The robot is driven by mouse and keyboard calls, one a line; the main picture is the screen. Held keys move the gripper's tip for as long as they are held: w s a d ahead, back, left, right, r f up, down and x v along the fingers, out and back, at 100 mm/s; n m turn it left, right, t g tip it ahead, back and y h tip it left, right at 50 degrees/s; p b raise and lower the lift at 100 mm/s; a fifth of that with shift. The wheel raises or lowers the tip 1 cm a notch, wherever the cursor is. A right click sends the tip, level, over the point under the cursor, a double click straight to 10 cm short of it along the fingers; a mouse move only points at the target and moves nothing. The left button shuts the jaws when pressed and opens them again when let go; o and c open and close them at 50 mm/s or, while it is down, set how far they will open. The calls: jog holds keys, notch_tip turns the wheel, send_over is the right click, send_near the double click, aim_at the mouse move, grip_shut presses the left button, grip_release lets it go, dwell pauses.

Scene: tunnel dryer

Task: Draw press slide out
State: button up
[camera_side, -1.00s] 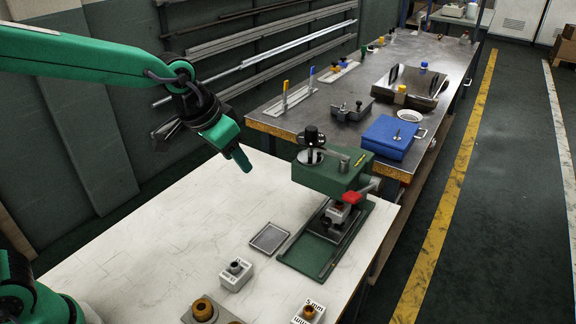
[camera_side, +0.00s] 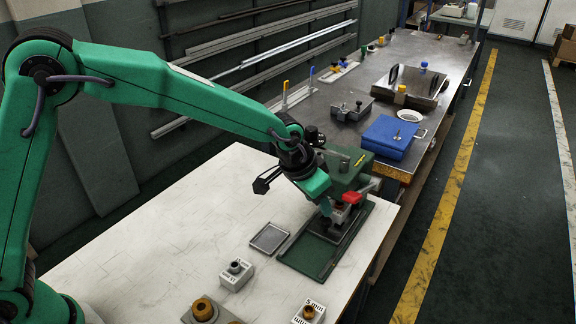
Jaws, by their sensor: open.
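The press is a green machine (camera_side: 350,165) at the right end of the white table, with a green base plate (camera_side: 305,257) reaching toward the front. Its slide (camera_side: 340,218), a grey block with a red part above it, sits over the base plate under the press head. My gripper (camera_side: 325,204) is at the left side of the press, close to the slide. It points down and right. Its fingertips are small and partly lost against the press, so I cannot tell whether they touch it. My arm hides part of the press's left side.
A flat grey tray (camera_side: 269,238) lies left of the base plate. The white table's left part (camera_side: 150,235) is clear.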

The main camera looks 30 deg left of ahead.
aim_at(326, 221)
jog(key=shift+f, duration=0.15)
jog(key=shift+x, duration=3.75)
jog(key=shift+a, duration=0.1)
grip_shut()
